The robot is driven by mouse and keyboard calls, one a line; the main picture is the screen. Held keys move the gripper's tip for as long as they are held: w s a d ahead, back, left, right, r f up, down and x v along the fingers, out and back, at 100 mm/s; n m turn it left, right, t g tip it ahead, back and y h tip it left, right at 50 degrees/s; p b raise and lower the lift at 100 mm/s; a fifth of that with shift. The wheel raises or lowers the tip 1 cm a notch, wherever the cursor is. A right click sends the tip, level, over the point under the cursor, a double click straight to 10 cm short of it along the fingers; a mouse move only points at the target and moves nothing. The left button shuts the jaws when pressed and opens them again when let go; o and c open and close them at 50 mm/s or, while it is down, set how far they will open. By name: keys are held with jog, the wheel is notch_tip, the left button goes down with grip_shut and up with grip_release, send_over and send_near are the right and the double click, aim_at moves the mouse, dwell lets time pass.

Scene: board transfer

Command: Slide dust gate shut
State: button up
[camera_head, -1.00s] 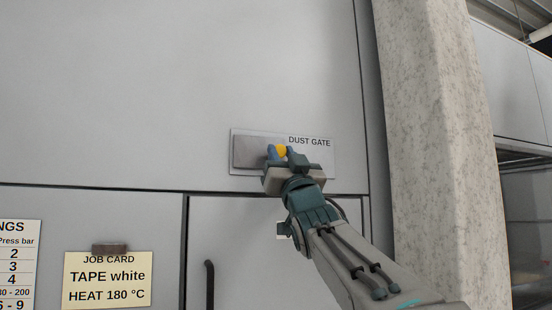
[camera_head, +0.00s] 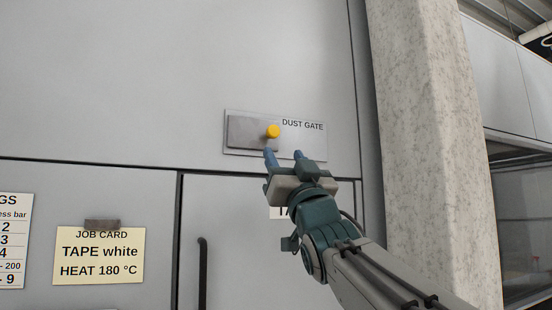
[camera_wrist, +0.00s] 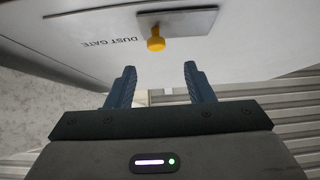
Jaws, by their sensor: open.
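The dust gate is a grey sliding plate (camera_head: 247,132) on a pale backing plate (camera_head: 310,143) labelled DUST GATE, fixed to a grey cabinet face. The grey plate covers the left part of the backing. A round yellow knob (camera_head: 273,131) stands out near its right end. My gripper (camera_head: 284,154) is open and empty, just below the knob and apart from it. In the wrist view the knob (camera_wrist: 155,40) lies beyond the two blue fingertips (camera_wrist: 160,68), between them sideways, with the grey plate (camera_wrist: 188,20) behind it.
A cabinet door with a dark vertical handle (camera_head: 203,272) is below left of my arm. A job card (camera_head: 99,256) hangs at lower left beside a partly cut-off settings sheet (camera_head: 13,245). A concrete pillar (camera_head: 430,150) stands to the right.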

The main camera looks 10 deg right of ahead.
jog(key=shift+b+v, duration=0.65)
jog(key=shift+v, duration=1.6)
jog(key=shift+w, duration=0.1)
notch_tip(320, 180, down, 35)
jog(key=w+m+g+h, duration=0.3)
jog(key=g+h, duration=0.2)
jog(key=g, duration=0.8)
jog(key=s+f+g, duration=0.5)
jog(key=s+f, duration=0.4)
jog(key=f, duration=0.3)
jog(key=s+f+n+g, duration=0.1)
jog(key=s+f+g, duration=0.4)
jog(key=s+f, duration=0.5)
notch_tip(320, 180, down, 2)
jog(key=shift+a+f+g+y, duration=0.15)
jog(key=shift+a+g+y, duration=0.25)
jog(key=shift+a, duration=0.1)
